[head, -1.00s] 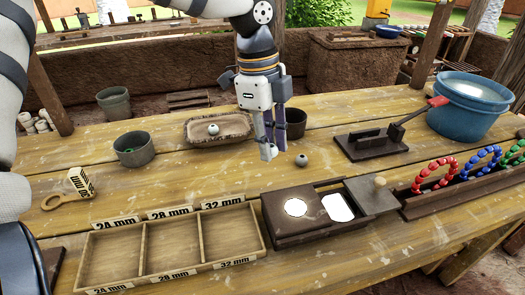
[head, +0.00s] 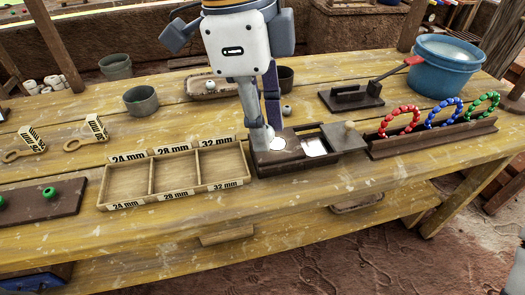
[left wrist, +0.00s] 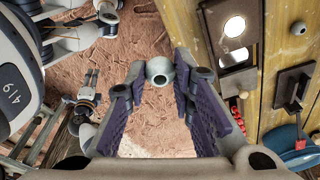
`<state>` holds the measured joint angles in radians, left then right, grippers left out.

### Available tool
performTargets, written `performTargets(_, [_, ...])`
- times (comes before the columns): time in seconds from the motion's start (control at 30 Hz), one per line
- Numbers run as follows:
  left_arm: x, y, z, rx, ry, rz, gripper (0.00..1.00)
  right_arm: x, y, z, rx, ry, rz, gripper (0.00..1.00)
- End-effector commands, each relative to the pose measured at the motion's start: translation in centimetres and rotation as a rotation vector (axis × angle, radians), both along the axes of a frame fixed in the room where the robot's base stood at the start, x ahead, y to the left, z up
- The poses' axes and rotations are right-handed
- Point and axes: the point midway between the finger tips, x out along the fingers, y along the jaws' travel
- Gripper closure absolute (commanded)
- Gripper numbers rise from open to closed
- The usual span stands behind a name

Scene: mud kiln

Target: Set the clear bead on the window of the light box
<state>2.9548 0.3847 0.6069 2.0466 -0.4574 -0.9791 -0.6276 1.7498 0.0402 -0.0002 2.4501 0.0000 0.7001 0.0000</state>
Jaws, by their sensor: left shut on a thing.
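My left gripper (head: 268,137) is over the left part of the dark wooden light box (head: 300,165). In the left wrist view its fingertips (left wrist: 158,80) are shut on a greyish bead with a hole, the clear bead (left wrist: 158,70). The head view does not show the bead clearly at the fingertips. The round lit window (head: 278,143) is right beside the fingertips and partly covered by them. The window also shows in the left wrist view (left wrist: 235,27). My right gripper (left wrist: 92,78) seems to hang far off in the left wrist view, too small to read.
Right of the window is a bright square opening (head: 315,146) and a knobbed lid (head: 345,136). A three-part size tray (head: 172,192) stands left. One bead (head: 287,111) lies behind the box, another (head: 210,86) in a shallow tray. Bracelets stand on a rack (head: 430,142) at right.

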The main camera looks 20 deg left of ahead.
Motion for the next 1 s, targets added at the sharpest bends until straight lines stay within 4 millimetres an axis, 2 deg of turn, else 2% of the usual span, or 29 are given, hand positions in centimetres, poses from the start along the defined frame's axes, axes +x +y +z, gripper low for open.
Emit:
performTargets(0.07, [-0.2, -0.3, 0.1, 0.001, 0.001, 0.006, 0.93, 0.1, 0.0, 0.0, 0.000, -0.002, 0.000, 0.60])
performTargets(0.17, [1.1, -0.2, -0.5, 0.003, 0.005, 0.010, 0.93, 0.0, 0.0, 0.0, 0.000, -0.001, 0.000, 0.60])
performTargets(0.4, [8.6, 0.9, -4.1, 0.000, 0.009, 0.010, 0.93, -0.1, 0.0, -0.1, 0.000, 0.004, 0.000, 0.60])
performTargets(0.53, [11.1, 1.2, -7.5, 0.002, 0.016, 0.007, 0.93, -0.8, 0.0, -0.8, 0.000, 0.033, 0.000, 0.60])
performTargets(0.6, [12.0, 1.4, -8.6, 0.001, 0.015, 0.006, 0.93, -1.2, 0.0, -1.1, 0.000, 0.046, 0.000, 0.60])
performTargets(0.83, [13.7, 1.6, -10.6, 0.002, 0.010, 0.006, 0.93, -1.8, 0.0, -1.6, 0.001, 0.066, 0.000, 0.60])
performTargets(0.93, [13.5, 1.7, -12.4, 0.003, 0.006, 0.004, 0.93, -1.7, 0.0, -1.6, 0.001, 0.064, 0.000, 0.60])
performTargets(1.0, [13.6, 1.6, -13.0, 0.002, 0.003, 0.006, 0.93, -1.7, 0.0, -1.6, 0.001, 0.064, 0.000, 0.60])
